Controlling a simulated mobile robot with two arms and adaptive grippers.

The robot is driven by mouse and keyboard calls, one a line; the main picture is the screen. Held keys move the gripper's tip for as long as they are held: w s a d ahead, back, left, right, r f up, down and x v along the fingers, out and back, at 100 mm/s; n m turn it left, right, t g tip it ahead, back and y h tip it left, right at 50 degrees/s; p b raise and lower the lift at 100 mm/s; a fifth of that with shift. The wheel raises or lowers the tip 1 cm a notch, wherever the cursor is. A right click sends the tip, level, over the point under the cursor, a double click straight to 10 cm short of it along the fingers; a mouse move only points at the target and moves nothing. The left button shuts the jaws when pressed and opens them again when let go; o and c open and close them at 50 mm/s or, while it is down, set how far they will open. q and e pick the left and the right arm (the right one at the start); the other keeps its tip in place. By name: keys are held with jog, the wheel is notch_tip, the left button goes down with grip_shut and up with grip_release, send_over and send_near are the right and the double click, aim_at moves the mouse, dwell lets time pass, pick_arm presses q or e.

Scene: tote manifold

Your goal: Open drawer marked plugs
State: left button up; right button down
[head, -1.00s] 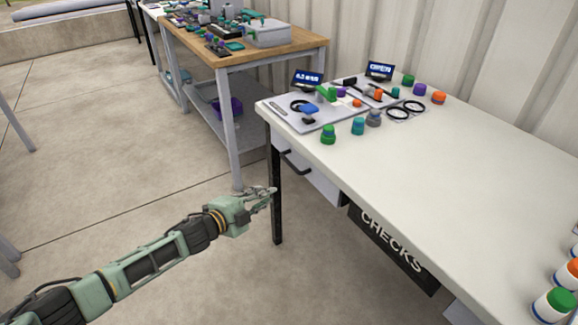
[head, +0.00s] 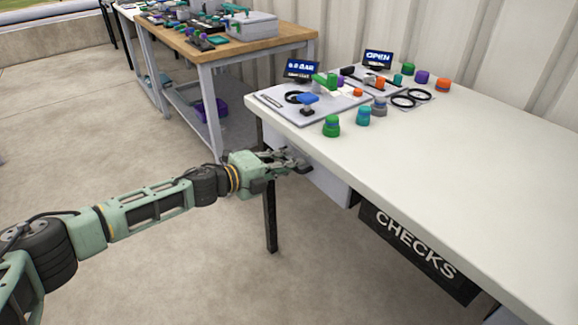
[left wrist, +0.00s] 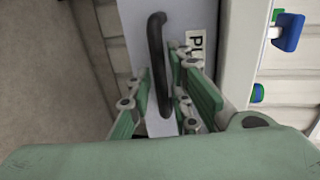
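The drawer (head: 328,185) is a pale front under the left end of the white table, partly hidden by my gripper in the head view. In the left wrist view, its front (left wrist: 138,18) carries a dark curved bar handle (left wrist: 156,60) and a white label (left wrist: 197,45) of which only "PL" shows. My left gripper (head: 298,162) is at the drawer front. In the wrist view its fingers (left wrist: 162,88) are apart, one on each side of the handle; I cannot tell whether they touch it. My right gripper is out of view.
A black panel marked CHECKS (head: 415,250) hangs under the white table (head: 470,170), right of the drawer. Jars, rings and small displays stand on the table. A wooden-topped bench (head: 210,50) stands behind. The floor in front is clear.

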pick_arm(q)
jog(key=shift+w+d, duration=0.15)
jog(key=shift+d, duration=0.05)
grip_shut()
dwell(0.4)
